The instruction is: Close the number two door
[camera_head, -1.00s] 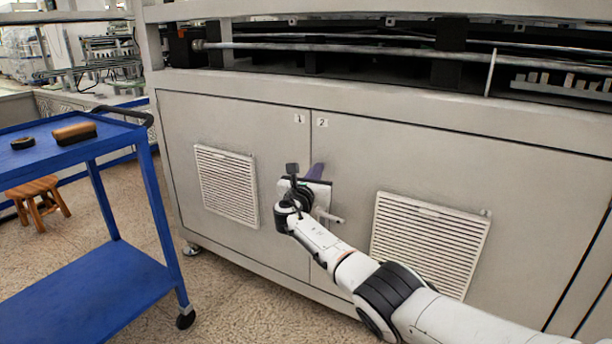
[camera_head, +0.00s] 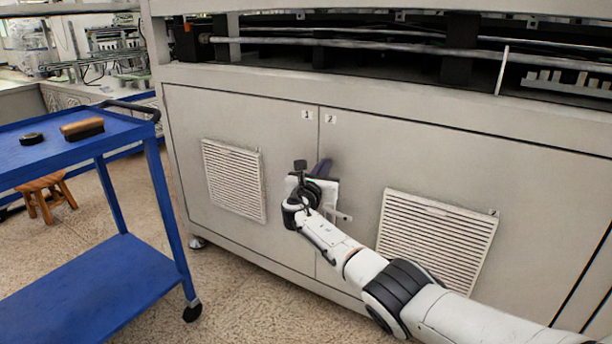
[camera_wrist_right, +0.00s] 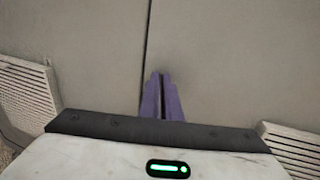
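The number two door (camera_head: 465,180) is a grey cabinet panel with a slatted vent and a "2" label at its top left corner. It looks flush with the number one door (camera_head: 185,135), with only a thin dark seam between them. My right gripper (camera_head: 322,168) is at this seam, over the door's left edge. In the right wrist view its purple fingers (camera_wrist_right: 162,97) are together and empty, pointing at the panels beside the seam. Whether the fingertips touch the door I cannot tell. The gripper body hides the middle of the seam. My left gripper is not in view.
A blue cart (camera_head: 95,275) stands at the left, with a brush (camera_head: 82,128) and a small black round object (camera_head: 31,139) on top. A wooden stool (camera_head: 47,192) is behind it. Open floor lies between the cart and cabinet.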

